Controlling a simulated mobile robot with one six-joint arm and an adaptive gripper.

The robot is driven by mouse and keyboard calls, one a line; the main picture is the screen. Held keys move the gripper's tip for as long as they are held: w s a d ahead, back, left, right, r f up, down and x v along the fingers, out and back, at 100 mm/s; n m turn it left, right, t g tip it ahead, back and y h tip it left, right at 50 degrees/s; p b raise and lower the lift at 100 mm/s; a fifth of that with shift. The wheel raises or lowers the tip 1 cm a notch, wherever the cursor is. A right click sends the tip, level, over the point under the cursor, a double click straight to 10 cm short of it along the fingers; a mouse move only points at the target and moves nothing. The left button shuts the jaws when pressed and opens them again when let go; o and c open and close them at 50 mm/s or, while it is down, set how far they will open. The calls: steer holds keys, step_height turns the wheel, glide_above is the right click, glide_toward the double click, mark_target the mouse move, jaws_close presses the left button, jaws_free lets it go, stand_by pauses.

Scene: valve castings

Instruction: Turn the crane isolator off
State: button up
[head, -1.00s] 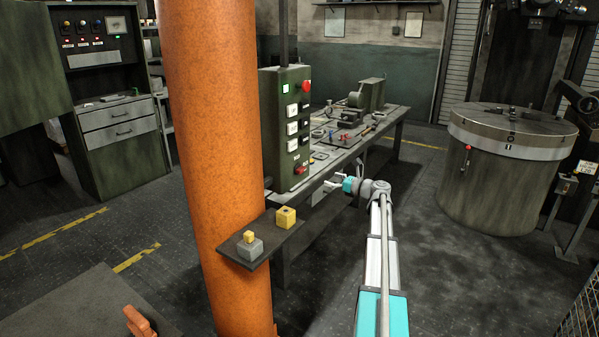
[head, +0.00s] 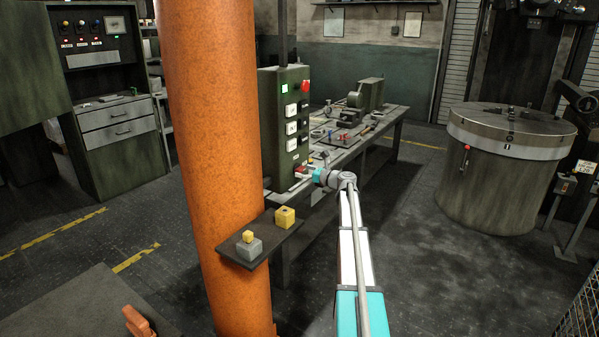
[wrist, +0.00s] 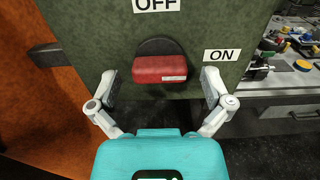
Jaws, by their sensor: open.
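The crane isolator is a red handle (wrist: 160,69) on a dark round plate, low on a green control box (head: 268,130). In the wrist view the handle lies horizontally, pointing toward the ON label (wrist: 221,55) at its right. The OFF label (wrist: 156,5) is above it. My gripper (wrist: 160,88) is open, with one finger on either side of the handle and visible space between each finger and the handle. In the head view my gripper (head: 308,174) is at the box's lower front, partly hiding the red handle.
An orange column (head: 212,150) stands close to the left of the box. A small shelf (head: 262,238) with yellow and grey blocks juts out below. A workbench (head: 385,125) with tools extends behind. Open floor (head: 430,270) lies to the right.

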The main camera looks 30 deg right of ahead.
steer(key=shift+w+a, duration=0.25)
steer(key=shift+w, duration=0.25)
steer(key=c, duration=1.1)
steer(key=shift+a, duration=0.1)
